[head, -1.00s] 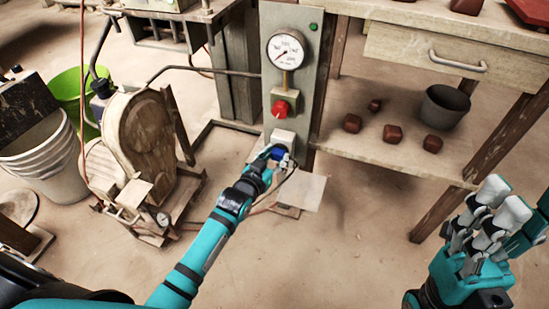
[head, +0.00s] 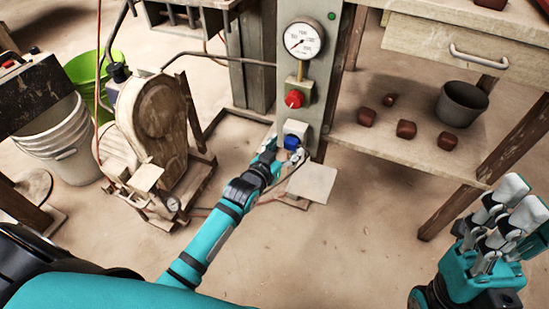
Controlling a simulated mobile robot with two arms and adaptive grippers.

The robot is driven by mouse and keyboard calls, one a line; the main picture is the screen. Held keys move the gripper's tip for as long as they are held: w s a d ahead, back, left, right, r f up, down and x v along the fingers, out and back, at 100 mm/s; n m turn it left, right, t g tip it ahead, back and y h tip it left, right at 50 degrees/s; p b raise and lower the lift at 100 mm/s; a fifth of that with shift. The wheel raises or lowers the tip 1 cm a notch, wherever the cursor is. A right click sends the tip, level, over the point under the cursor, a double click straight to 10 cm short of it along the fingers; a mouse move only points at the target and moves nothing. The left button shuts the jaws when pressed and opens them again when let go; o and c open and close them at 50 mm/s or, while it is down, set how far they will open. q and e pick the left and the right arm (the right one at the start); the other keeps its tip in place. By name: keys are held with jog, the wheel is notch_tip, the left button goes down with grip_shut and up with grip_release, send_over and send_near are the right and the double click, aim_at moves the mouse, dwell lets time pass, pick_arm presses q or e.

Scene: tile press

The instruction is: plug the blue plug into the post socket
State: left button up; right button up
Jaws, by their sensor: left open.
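The blue plug (head: 291,142) sits at the front of the post socket (head: 297,127), a pale box low on the grey post (head: 292,78). It appears to be in the socket, though the join is too small to be sure. A dark cable hangs from it. My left gripper (head: 279,146) is open just left of the plug, its fingers close beside it; I cannot tell if they touch. My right gripper (head: 497,222) is raised at the lower right, away from the post. Its fingers point upward, and nothing shows between them.
Above the socket, the post carries a red knob (head: 293,99) and a pressure gauge (head: 304,38). A wooden bench (head: 405,152) with dark red blocks and a grey pot (head: 462,103) stands right. A belt-guarded machine (head: 147,112) stands left.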

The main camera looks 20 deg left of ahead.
pick_arm(q)
jog(key=v, duration=1)
